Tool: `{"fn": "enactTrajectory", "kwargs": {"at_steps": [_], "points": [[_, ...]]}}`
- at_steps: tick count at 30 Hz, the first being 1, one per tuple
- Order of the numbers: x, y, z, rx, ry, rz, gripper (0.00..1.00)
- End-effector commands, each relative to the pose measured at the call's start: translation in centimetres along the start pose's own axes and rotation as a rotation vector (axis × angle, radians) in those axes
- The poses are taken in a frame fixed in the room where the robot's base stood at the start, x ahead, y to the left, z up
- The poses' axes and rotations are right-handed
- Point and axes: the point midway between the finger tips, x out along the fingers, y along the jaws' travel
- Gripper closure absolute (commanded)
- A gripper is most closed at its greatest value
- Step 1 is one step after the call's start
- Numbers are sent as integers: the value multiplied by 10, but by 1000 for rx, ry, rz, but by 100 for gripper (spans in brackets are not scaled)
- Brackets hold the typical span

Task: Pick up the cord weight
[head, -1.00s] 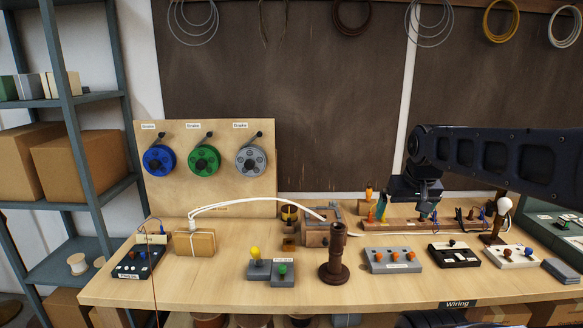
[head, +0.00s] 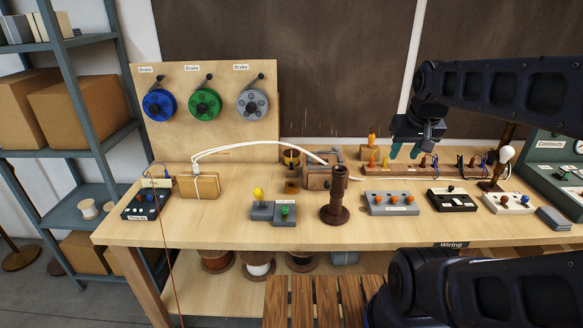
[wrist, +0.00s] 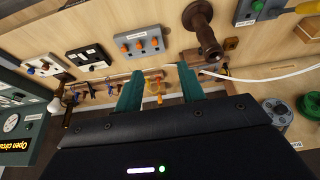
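A tan block (head: 199,186) with white cord over it stands at the bench's back left. It may be the cord weight, but I cannot be sure. The white cord (head: 268,144) arches from it to a wooden clamp-like block (head: 318,176) behind the dark brown lamp stem (head: 337,195). My gripper (head: 405,150) is above the back right of the bench, well right of the tan block. In the wrist view its two teal fingers (wrist: 158,84) are apart with nothing held between them. The tan block is not clearly visible in the wrist view.
Several switch boxes (head: 392,203) line the right front. A wooden rail (head: 440,173) with coloured parts is below my gripper. A spool board (head: 232,120) stands behind the left side.

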Motion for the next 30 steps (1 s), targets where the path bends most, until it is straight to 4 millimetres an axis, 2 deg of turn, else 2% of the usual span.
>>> {"fn": "enactTrajectory", "kwargs": {"at_steps": [8,16,23,30], "points": [[8,-16,-58,-188,-53,-8,61],[29,-42,-123,-416,-108,-28,61],[58,-71,-176,-610,-153,-54,61],[99,-108,-224,-810,-195,-92,61]]}}
